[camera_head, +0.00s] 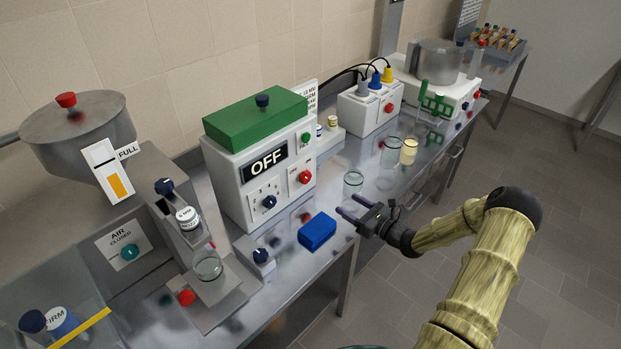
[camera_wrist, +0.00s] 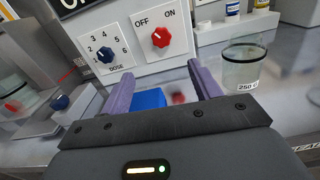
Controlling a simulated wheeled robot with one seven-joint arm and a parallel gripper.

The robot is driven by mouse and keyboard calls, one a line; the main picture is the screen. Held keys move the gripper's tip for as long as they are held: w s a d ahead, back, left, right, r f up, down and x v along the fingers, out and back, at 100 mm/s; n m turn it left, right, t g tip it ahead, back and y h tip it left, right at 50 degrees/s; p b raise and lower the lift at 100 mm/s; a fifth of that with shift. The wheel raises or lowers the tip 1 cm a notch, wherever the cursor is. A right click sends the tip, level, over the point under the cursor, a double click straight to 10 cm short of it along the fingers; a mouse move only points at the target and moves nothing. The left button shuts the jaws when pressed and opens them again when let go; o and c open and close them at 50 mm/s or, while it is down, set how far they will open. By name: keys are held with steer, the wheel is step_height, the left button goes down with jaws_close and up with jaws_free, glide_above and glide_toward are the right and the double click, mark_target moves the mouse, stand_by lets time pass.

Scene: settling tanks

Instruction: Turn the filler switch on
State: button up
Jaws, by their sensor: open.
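A white machine (camera_head: 231,185) with a green top shows a black OFF display (camera_head: 263,162). Its red knob (camera_head: 305,177) is on the front right; the wrist view shows this knob (camera_wrist: 160,38) below the labels OFF and ON, its white mark seeming to lean toward OFF. A blue dose dial (camera_wrist: 105,54) sits left of it, with numbers around it. My gripper (camera_head: 346,203) is open and empty, with purple fingers, right of the machine above the bench's front edge. In the wrist view my gripper (camera_wrist: 160,68) faces the red knob, apart from it.
A blue block (camera_head: 317,231) lies on the bench in front of the machine. A clear beaker (camera_head: 353,184) stands close by the fingers, right of them in the wrist view (camera_wrist: 244,66). A small box with a dark-blue knob (camera_head: 262,258) and a tank (camera_head: 79,128) are left.

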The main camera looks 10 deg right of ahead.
mark_target(307, 179)
steer(key=shift+w, duration=0.1)
steer(key=p+x, duration=0.4)
steer(key=x, duration=1.3)
steer(key=shift+w+d, duration=0.15)
steer(key=shift+w, duration=0.05)
steer(key=shift+a, duration=0.25)
steer(key=c, duration=0.5)
steer(key=shift+d+f, duration=0.1)
steer(key=c, duration=0.5)
